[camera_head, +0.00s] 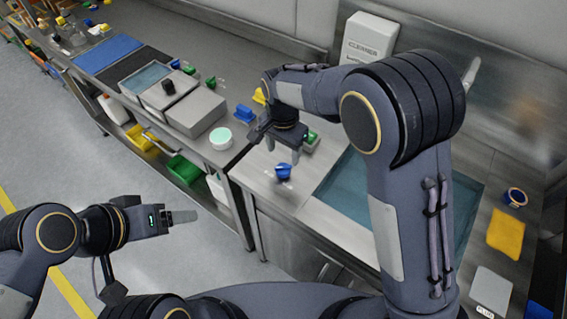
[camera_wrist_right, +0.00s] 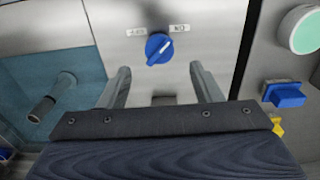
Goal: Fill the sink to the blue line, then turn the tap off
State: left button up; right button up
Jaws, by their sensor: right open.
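The sink (camera_head: 340,180) holds blue-green water; my right arm covers much of it in the head view. The sink's water also shows at the left of the right wrist view (camera_wrist_right: 30,75), with a spout (camera_wrist_right: 62,85) over it. I cannot make out the blue line or a stream. A blue knob (camera_head: 283,172) sits on the steel top left of the sink. In the right wrist view the knob (camera_wrist_right: 159,48) has its white mark toward the right-hand label, which looks like ON. My right gripper (camera_head: 283,149) is open and empty, apart from the knob. My left gripper (camera_head: 185,216) is over the floor.
A white cleaner dispenser (camera_head: 370,40) is at the back wall. A yellow cloth (camera_head: 506,232) and a blue-rimmed round item (camera_head: 515,197) lie right of the sink. A round container with a mint top (camera_head: 221,136) and grey boxes (camera_head: 197,112) stand on the left counter.

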aim_at(284, 168)
notch_tip(284, 168, down, 7)
jog(key=shift+r+p, duration=0.1)
jog(key=shift+p, duration=0.25)
jog(key=c, duration=1)
